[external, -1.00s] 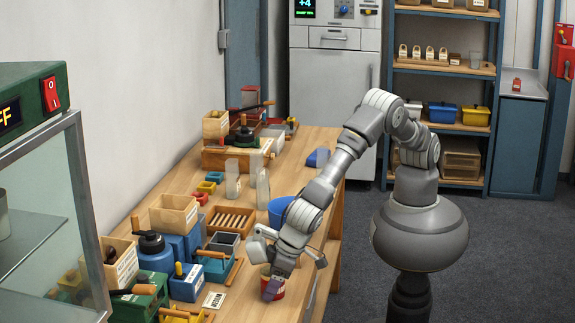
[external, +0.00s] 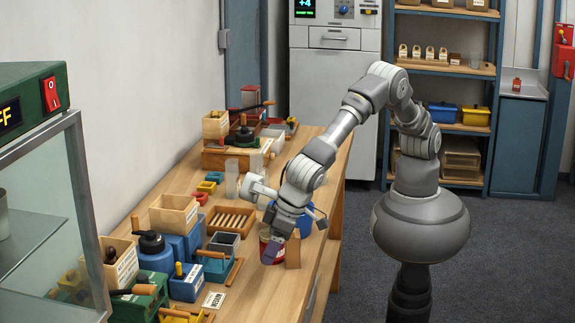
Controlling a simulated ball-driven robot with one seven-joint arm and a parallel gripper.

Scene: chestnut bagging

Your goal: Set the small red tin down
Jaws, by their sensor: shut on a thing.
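The small red tin (external: 265,238) shows in the external view near the right edge of the wooden bench. My gripper (external: 273,252) points down at it and is shut on it, with a dark finger covering much of its front. I cannot tell whether the tin's bottom touches the bench or hangs just above it.
A brown block-like thing (external: 293,251) stands just right of the tin. A blue bucket (external: 303,224) is partly hidden behind my gripper.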

